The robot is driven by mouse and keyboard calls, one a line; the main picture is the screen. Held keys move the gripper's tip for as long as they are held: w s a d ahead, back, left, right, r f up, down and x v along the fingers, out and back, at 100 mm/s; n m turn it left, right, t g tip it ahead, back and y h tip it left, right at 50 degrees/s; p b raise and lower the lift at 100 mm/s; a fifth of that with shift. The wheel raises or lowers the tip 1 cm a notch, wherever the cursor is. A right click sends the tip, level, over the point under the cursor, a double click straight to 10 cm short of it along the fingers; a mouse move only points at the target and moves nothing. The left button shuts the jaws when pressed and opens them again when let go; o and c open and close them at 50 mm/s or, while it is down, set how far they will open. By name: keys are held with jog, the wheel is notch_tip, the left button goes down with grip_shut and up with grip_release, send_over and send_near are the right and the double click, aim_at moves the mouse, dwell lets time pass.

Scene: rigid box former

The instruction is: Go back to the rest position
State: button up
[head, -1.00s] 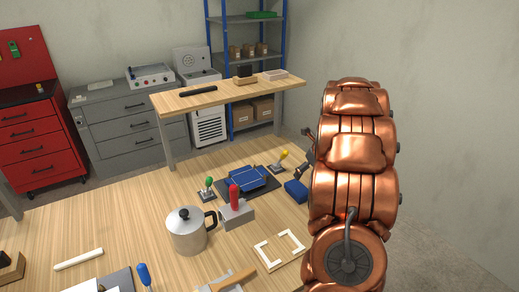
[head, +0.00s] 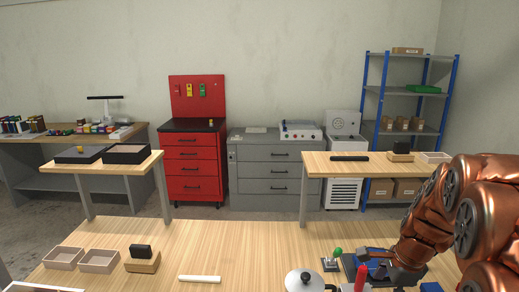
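My copper-coloured arm comes in from the right edge in the head view. My gripper (head: 400,276) is small and dark at the lower right, low over the bench (head: 230,250) beside the blue box former on its dark base (head: 352,262). My arm and gripper cover part of the former. I cannot tell whether the fingers are open or shut, and I see nothing clearly held. A red-handled tool (head: 361,277) and a green-knobbed clamp (head: 331,263) stand close to the former.
A metal pot (head: 303,282) stands at the bench's front. A white stick (head: 200,279), a wooden block (head: 142,264) and two open trays (head: 64,258) (head: 100,261) lie further left. The bench middle is clear. Side tables and a red cabinet (head: 193,165) stand behind.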

jog(key=s+a+n+g, duration=0.1)
jog(key=s+a+n, duration=0.6)
jog(key=s+n, duration=0.3)
jog(key=s+a+r+n+g+h, duration=0.1)
jog(key=s+a+n+g, duration=0.1)
jog(key=s+a+n, duration=0.6)
jog(key=s+n, duration=0.2)
jog(key=s, duration=0.3)
jog(key=shift+n, duration=0.3)
jog(key=shift+a, duration=0.1)
